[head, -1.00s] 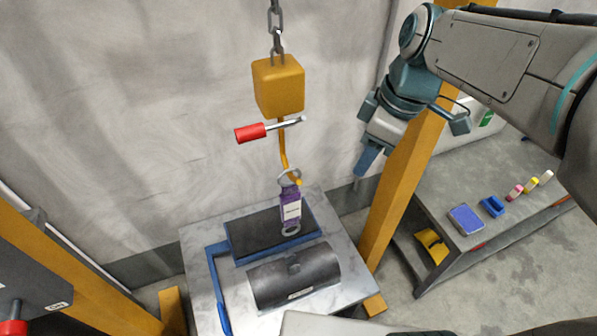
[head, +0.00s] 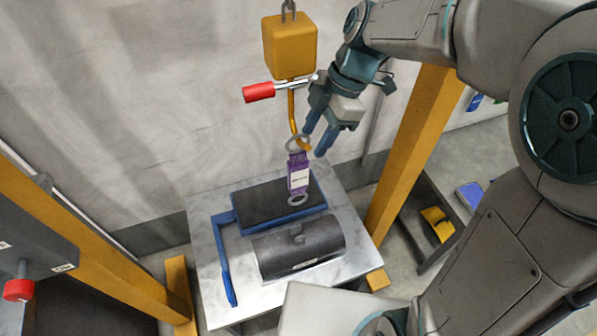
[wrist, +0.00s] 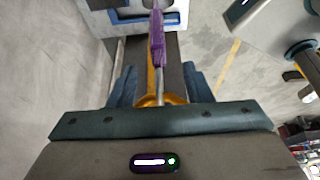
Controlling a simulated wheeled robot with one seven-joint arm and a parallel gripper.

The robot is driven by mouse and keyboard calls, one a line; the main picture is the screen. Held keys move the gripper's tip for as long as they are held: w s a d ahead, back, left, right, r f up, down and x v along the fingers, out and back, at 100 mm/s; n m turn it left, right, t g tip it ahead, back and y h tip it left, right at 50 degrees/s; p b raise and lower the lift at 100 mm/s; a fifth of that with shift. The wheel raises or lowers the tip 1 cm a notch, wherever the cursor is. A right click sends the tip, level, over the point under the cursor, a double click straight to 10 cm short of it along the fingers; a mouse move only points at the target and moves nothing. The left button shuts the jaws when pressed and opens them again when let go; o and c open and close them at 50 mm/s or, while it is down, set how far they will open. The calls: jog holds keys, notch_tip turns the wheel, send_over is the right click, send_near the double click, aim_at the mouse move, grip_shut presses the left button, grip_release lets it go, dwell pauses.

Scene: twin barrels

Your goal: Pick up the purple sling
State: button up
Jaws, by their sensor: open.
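The purple sling (head: 299,172) hangs from the hook (head: 293,112) by a grey ring at its top. In the wrist view the sling (wrist: 157,40) runs up the middle, with the yellow hook (wrist: 158,99) between my two fingers (wrist: 158,90). I cannot tell whether the fingers touch anything.
A dark barrel (head: 285,255) lies on a metal table (head: 212,298) with a blue-edged black pad (head: 262,207) behind it. A yellow hoist block (head: 289,46) with a red-handled lever (head: 258,92) hangs above. Yellow posts (head: 405,170) flank the table.

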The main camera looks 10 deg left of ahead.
aim_at(304, 158)
jog(key=shift+p+x, duration=0.75)
jog(key=shift+x, duration=2.2)
jog(key=shift+w+a+r, duration=0.1)
jog(key=shift+w+a, duration=0.05)
grip_shut()
